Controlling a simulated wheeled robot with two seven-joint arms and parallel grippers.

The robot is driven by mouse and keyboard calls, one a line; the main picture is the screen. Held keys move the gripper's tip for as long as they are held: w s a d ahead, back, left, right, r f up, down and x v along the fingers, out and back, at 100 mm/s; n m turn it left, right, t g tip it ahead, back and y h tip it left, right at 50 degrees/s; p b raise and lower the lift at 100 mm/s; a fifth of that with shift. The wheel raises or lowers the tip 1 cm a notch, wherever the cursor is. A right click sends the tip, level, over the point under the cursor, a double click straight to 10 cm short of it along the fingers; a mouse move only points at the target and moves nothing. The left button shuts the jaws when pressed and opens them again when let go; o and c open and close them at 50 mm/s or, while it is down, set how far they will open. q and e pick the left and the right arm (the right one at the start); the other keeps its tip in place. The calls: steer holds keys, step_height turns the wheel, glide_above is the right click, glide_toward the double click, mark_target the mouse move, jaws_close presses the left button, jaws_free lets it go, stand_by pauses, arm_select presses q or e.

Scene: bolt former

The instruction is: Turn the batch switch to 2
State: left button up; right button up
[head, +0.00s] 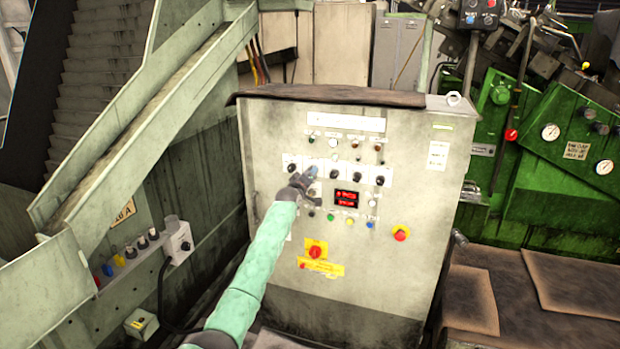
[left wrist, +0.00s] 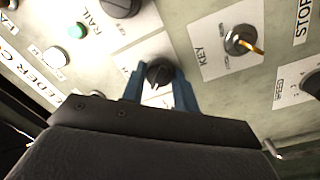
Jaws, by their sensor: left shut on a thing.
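My left gripper (head: 311,173) reaches the front panel of the grey control cabinet (head: 420,280). In the left wrist view its two blue fingers (left wrist: 158,88) are shut on a black rotary switch (left wrist: 159,72) with a white label plate. The fingers sit on either side of the knob. The label of this switch is hidden or unreadable, so I cannot tell its name or position from the print. In the head view, my gripper covers this part of the knob row. My right gripper is in neither view.
Nearby are a key switch (left wrist: 241,40) with a key in it, a RAIL knob (left wrist: 121,6), a SPEED knob (left wrist: 311,84) and a green button (left wrist: 76,32). The cabinet also has a red display (head: 346,199) and a red emergency stop (head: 401,233). A sloping chute (head: 150,120) stands left.

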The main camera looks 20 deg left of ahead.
arm_select(q)
steer(key=shift+n, duration=0.3)
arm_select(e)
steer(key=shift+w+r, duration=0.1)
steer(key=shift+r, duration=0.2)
arm_select(q)
steer(key=o, duration=1)
steer(key=shift+a, duration=0.1)
steer(key=shift+c, duration=0.2)
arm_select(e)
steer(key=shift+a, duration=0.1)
arm_select(q)
steer(key=s+b, duration=0.2)
steer(key=s, duration=0.5)
steer(key=shift+s+a+f+b, duration=0.2)
steer(key=shift+s+a+b, duration=0.1)
steer(key=shift+s, duration=0.1)
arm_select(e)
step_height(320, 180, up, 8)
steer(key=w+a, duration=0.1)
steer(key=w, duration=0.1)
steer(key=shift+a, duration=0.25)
